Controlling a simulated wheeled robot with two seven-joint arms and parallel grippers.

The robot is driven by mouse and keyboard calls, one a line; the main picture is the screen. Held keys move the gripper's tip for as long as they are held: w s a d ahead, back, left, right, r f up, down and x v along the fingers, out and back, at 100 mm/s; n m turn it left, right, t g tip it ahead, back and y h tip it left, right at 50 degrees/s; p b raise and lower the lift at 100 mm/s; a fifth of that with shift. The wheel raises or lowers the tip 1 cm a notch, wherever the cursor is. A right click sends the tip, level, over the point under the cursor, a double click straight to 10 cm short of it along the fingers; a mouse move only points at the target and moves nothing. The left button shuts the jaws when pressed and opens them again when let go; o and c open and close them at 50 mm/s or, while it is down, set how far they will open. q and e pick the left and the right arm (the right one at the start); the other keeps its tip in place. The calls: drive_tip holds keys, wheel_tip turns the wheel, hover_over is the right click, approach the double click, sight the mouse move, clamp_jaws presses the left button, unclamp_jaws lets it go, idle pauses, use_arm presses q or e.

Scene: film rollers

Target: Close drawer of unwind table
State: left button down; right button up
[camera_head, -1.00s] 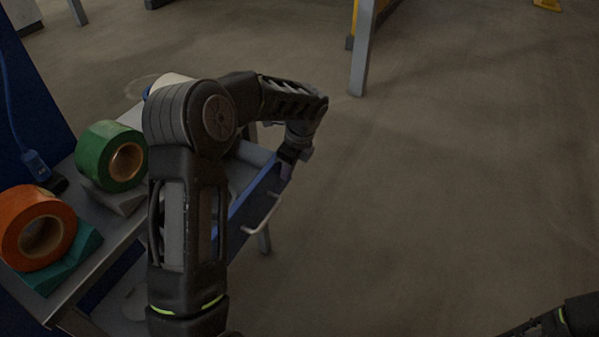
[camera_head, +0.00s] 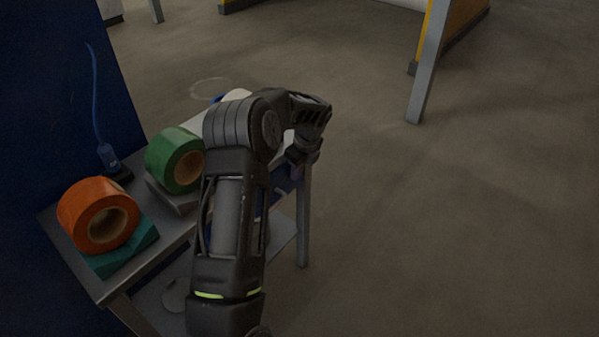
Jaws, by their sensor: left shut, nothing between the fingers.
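The unwind table (camera_head: 75,262) is a grey metal bench at the left. Its blue drawer front (camera_head: 284,186) shows only in part at the table's right side, in line with the table leg, behind my left arm. The drawer handle is hidden. My left gripper (camera_head: 296,170) is shut and empty, at the far end of the blue drawer front. Whether its fingers touch the front I cannot tell. My left forearm covers much of the table's right side. My right gripper is out of view.
An orange roll (camera_head: 84,208) on a teal block and a green roll (camera_head: 166,160) on a grey block sit on the tabletop. A blue panel (camera_head: 50,110) stands at the left. Open floor (camera_head: 450,230) lies to the right.

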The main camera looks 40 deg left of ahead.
use_arm(q)
drive_tip(key=shift+a+r, duration=0.15)
drive_tip(key=shift+a, duration=0.3)
drive_tip(key=d+r, duration=0.7)
drive_tip(key=r, duration=0.2)
drive_tip(key=shift+d+r, duration=0.15)
drive_tip(key=shift+r, duration=0.1)
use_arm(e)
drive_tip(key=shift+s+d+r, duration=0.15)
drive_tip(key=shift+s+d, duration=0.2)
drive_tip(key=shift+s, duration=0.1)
use_arm(q)
drive_tip(key=shift+w, duration=0.1)
